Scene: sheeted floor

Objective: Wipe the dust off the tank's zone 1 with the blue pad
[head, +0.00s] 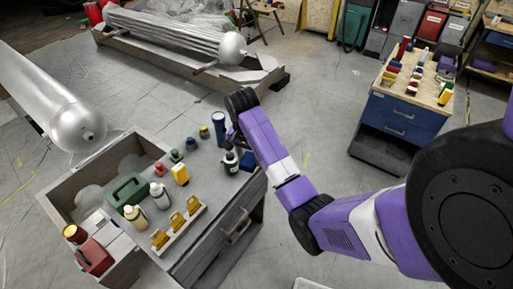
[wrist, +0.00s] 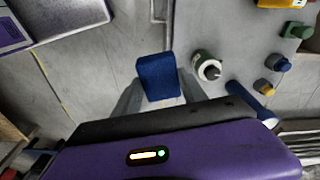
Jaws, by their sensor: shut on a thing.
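My gripper (wrist: 158,88) is shut on the blue pad (wrist: 158,72), which sits between its two fingers in the wrist view. In the head view the pad (head: 247,161) shows at the right back end of the grey workbench (head: 222,218), under my wrist; I cannot tell whether it touches the bench top. A silver tank (head: 48,98) with a rounded end lies at the left, apart from my gripper. Another long silver cylinder (head: 175,38) lies in a low frame at the back. I cannot make out zone marks or dust on either.
A green-and-white bottle (head: 230,161) stands close beside the pad, with a blue flashlight (head: 218,128) near it. A blue drawer cabinet (head: 398,118) stands right. Open floor lies between.

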